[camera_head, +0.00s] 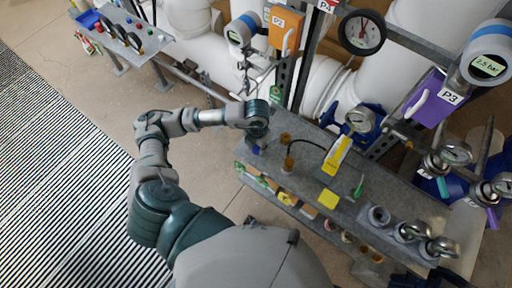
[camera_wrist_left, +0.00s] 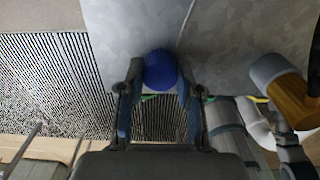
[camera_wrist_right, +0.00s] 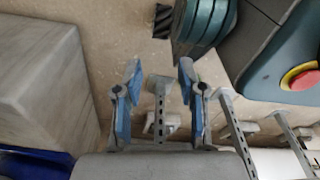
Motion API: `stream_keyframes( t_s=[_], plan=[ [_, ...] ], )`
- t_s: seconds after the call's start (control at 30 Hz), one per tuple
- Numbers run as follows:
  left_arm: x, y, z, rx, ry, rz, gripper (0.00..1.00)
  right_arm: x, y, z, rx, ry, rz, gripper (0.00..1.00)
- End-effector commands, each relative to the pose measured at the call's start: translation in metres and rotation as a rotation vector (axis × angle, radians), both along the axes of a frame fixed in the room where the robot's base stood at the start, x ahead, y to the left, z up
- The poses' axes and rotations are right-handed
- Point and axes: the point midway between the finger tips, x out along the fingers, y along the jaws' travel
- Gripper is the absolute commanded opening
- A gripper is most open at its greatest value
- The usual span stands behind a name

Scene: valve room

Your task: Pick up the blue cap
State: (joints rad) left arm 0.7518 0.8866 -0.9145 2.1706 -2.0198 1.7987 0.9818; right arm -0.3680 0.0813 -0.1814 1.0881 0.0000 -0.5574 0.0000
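The blue cap (camera_wrist_left: 161,70) is a round dark blue piece at the edge of a grey bench top in the left wrist view. My left gripper (camera_wrist_left: 159,72) is open, with its two blue-padded fingers on either side of the cap. Whether the pads touch it I cannot tell. In the head view my left gripper (camera_head: 257,140) points down over the left end of the grey bench (camera_head: 325,172), and a small blue bit shows under it, cap or pad. My right gripper (camera_wrist_right: 159,75) is open and empty in the right wrist view, above the floor.
An amber-brown cylinder (camera_wrist_left: 292,98) stands close on the right in the left wrist view.

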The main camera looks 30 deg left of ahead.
Motion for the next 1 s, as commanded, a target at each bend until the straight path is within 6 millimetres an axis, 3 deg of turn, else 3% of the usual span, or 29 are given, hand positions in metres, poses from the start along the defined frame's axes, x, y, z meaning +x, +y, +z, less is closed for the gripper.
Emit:
stream_keyframes(
  t_s=[0.37, 0.67, 1.0],
  plan=[
    [0.0, 0.004, 0.002, -0.005, -0.002, -0.001, 0.17, -0.006, -0.012, -0.002, -0.015, 0.012, 0.004, 0.4],
    [0.001, 0.003, 0.036, -0.005, -0.006, -0.002, 0.17, -0.005, -0.011, -0.002, -0.015, 0.011, 0.003, 0.4],
    [-0.065, -0.059, 0.043, -0.007, -0.001, -0.012, 0.17, 0.006, -0.003, 0.003, -0.005, -0.001, 0.0, 0.4]
  ],
)
